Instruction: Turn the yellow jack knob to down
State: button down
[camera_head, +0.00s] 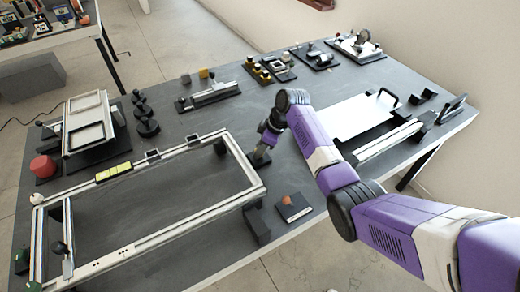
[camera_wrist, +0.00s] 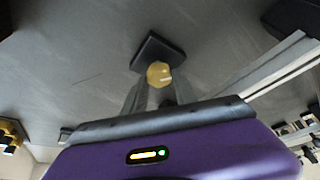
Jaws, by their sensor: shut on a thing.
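The yellow jack knob (camera_wrist: 159,73) shows as a round yellow head in the wrist view. It stands on a dark square base (camera_wrist: 150,50). My gripper (camera_wrist: 159,86) has its two grey fingers on either side of the knob and is shut on it. In the head view my gripper (camera_head: 262,152) points down at the table beside the right end of the large rail frame. The knob is hidden there behind my gripper. I cannot tell from these frames which way the knob is turned.
The large silver frame (camera_head: 150,232) lies just left of my gripper. A small dark plate with an orange knob (camera_head: 290,203) sits nearer the front edge. A white panel (camera_head: 350,115) lies to the right, beyond my arm. Several small fixtures stand along the table's back.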

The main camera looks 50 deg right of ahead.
jog(key=n+b, duration=0.2)
jog(key=n+g+y+b, duration=0.1)
jog(key=n, duration=0.1)
jog(key=shift+d+f+b, duration=0.1)
jog(key=shift+f+b, duration=0.15)
jog(key=shift+b, duration=0.15)
jog(key=n+g+b, duration=0.1)
jog(key=n+b, duration=0.3)
jog(key=shift+r+g+y, duration=0.15)
jog(key=shift+g+y, duration=0.25)
jog(key=shift+r+n, duration=0.1)
jog(key=shift+n, duration=0.3)
jog(key=c, duration=1)
grip_release()
jog(key=shift+w+r, duration=0.1)
jog(key=shift+r, duration=0.05)
jog(key=b+v, duration=0.1)
jog(key=v, duration=0.6)
jog(key=shift+d+r, duration=0.2)
